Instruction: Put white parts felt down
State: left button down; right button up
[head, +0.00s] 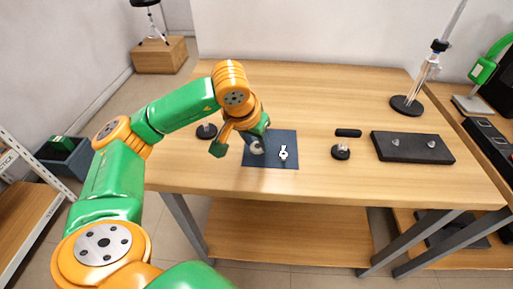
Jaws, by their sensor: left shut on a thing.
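A dark blue mat (288,138) lies flat on the wooden table near its front edge. A small white part (284,153) lies on the right half of the mat. My left gripper (256,143) reaches in from the left over the mat's left half. It is shut on another whitish part (257,148), low at the mat; whether that part touches the mat I cannot tell. The gripper hides part of it. My right gripper is not in view.
A black tray (412,156) with two small pale parts stands at the right. Between mat and tray are a black round-based item (340,153) and a black bar (348,132). A black disc (206,131) sits left of the mat. A stand (406,105) is at back right.

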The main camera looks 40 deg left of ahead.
pick_arm(q)
notch_tip(320, 180, down, 2)
jog(key=shift+d+f, duration=0.1)
jog(key=shift+c, duration=2.2)
grip_release()
jog(key=p+v, duration=0.2)
jog(key=v, duration=1)
jog(key=shift+r, duration=0.25)
